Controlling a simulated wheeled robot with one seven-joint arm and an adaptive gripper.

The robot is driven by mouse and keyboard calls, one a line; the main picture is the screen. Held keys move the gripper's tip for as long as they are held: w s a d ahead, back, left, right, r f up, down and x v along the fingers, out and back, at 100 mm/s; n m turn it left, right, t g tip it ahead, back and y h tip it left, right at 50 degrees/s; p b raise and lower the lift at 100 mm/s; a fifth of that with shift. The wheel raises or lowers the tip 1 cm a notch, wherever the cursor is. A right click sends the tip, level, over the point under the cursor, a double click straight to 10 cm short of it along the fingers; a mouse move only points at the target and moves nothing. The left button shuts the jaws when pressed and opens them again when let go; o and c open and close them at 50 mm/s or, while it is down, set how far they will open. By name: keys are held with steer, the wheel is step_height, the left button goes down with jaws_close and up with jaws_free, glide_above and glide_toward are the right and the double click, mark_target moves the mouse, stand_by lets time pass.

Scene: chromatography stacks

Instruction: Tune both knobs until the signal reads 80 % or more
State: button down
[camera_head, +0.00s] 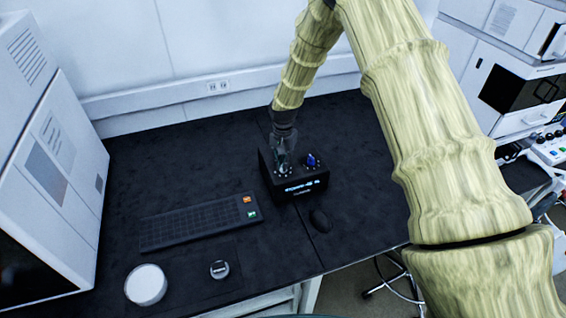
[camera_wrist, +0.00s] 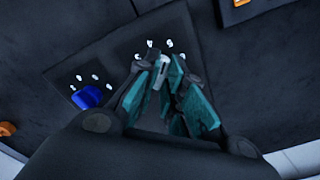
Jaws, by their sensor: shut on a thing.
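The black tuner box (camera_head: 312,190) stands on the dark bench with a lit display on its front; its text is too small to read. A blue knob (camera_head: 311,160) sits on the right of its top, and shows at the left in the wrist view (camera_wrist: 88,97). My gripper (camera_head: 284,163) points down over the left of the box top. In the wrist view my gripper (camera_wrist: 163,72) is shut on a grey-white knob (camera_wrist: 161,66), ringed by white marks. The blue knob is clear of my fingers.
A black keyboard (camera_head: 190,224) with orange and green keys lies left of the box. A mouse (camera_head: 320,220) lies close in front of the box. A white round lid (camera_head: 146,284) and a small round metal item (camera_head: 219,269) are nearer the front edge.

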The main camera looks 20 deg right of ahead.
steer(key=n+b, duration=0.1)
steer(key=n, duration=0.2)
steer(key=shift+f+n+b, duration=0.1)
steer(key=shift+n+b, duration=0.85)
steer(key=shift+n, duration=1.35)
steer(key=c, duration=1.5)
jaws_free()
step_height(320, 180, up, 12)
steer(key=shift+r, duration=0.1)
